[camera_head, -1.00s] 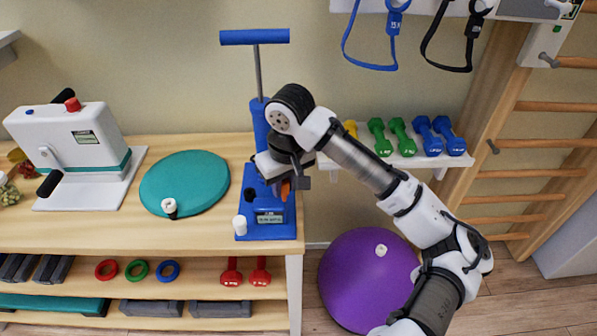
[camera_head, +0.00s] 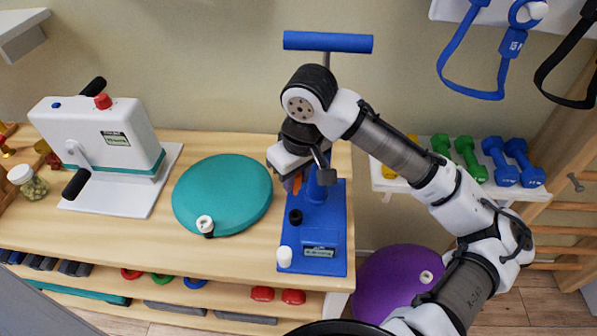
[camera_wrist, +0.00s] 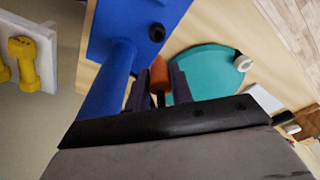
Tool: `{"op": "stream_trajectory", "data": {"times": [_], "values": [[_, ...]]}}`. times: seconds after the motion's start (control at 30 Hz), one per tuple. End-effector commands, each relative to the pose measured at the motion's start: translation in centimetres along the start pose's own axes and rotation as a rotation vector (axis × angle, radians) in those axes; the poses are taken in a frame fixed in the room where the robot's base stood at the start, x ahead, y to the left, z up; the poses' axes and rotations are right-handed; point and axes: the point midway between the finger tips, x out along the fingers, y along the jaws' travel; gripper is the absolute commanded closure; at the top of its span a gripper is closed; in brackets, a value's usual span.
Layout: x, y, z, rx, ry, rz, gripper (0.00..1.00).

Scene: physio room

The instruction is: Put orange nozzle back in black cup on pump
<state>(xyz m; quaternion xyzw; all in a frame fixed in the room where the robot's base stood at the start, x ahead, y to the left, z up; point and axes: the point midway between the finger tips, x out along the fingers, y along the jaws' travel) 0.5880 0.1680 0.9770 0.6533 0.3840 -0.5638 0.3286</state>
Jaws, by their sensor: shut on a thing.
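My gripper (camera_wrist: 159,88) is shut on the orange nozzle (camera_wrist: 159,72), which points out between the two fingers. The nozzle also shows in the head view (camera_head: 297,185), partly hidden by my gripper. The blue pump (camera_head: 335,225) stands at the right end of the wooden table. Its black cup (camera_head: 295,216) is on the left side of the blue base and looks empty; it also shows in the wrist view (camera_wrist: 157,33). In the head view the nozzle is above the cup in the picture, beside the pump column, apart from the cup.
A teal disc (camera_head: 222,190) with a white-and-black piece (camera_head: 205,226) lies left of the pump. A white machine (camera_head: 105,140) stands farther left. Dumbbells (camera_head: 500,160) rest on a shelf at right.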

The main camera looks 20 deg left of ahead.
Motion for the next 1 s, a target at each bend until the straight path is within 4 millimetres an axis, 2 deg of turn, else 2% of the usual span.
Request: {"op": "stream_trajectory", "data": {"times": [0.27,0.8,1.0], "values": [[0.7,-0.1,0.1,-0.005,0.0,0.0,1.0],[6.1,-0.1,1.0,-0.004,0.0,0.001,1.0],[6.7,-0.1,1.1,-0.004,0.0,0.001,1.0]]}}
